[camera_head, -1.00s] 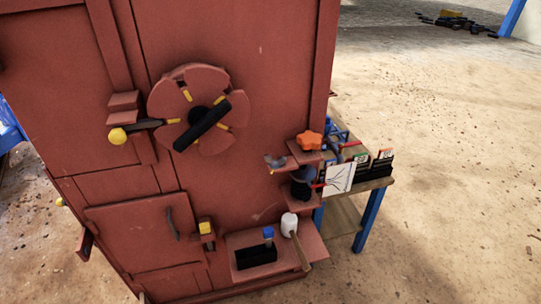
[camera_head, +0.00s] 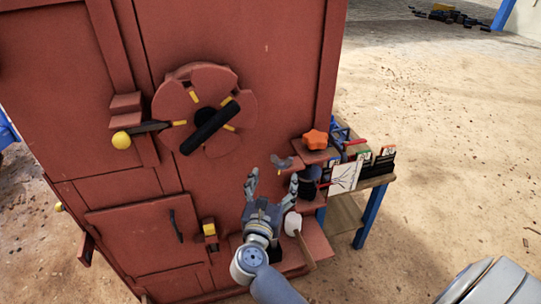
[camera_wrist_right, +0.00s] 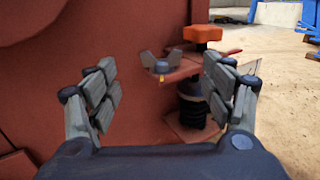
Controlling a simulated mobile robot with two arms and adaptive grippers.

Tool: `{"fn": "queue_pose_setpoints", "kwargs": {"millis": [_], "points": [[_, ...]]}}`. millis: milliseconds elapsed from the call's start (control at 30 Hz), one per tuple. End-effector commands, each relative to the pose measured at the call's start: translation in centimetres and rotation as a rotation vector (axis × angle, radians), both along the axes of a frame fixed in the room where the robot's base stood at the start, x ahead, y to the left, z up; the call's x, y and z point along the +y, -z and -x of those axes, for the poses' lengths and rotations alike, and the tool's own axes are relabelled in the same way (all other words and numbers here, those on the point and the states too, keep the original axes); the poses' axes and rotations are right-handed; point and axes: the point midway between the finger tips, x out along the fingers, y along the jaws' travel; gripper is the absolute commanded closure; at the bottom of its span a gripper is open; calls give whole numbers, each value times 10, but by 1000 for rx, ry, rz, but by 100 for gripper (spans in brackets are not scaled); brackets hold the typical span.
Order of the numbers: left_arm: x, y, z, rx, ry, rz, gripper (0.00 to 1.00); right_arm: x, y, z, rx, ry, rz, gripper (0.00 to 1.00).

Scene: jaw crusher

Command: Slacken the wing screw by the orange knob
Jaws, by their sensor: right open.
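The orange knob (camera_head: 315,140) stands on a small red bracket at the right edge of the red machine; it also shows in the right wrist view (camera_wrist_right: 202,34). The grey wing screw (camera_head: 281,162) sits just left of and below the knob. In the right wrist view the wing screw (camera_wrist_right: 161,66) has two upright wings and lies ahead, between my finger pads in the picture. My right gripper (camera_head: 271,186) is open and empty, just below the wing screw in the head view, with its fingers apart. My left gripper is not in view.
A black ribbed part (camera_wrist_right: 192,104) stands under the bracket, close to my right finger in the wrist view. A table with cards (camera_head: 345,177) stands at the right. A black-handled wheel (camera_head: 205,110) is higher up.

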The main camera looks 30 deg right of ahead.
Motion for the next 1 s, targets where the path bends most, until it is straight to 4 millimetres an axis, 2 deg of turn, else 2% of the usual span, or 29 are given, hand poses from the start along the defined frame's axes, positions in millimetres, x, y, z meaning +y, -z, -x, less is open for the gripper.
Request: {"fn": "queue_pose_setpoints", "kwargs": {"millis": [167, 600, 767, 1000], "points": [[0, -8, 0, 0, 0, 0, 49, -12, -4, -12, -9, 4, -14, 25], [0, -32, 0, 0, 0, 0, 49, -65, -4, -68, -7, 3, -10, 25], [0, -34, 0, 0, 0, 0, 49, -73, -2, -76, -7, 3, -11, 25], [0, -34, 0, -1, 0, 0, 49, -74, -1, -78, -6, 2, -12, 25]]}}
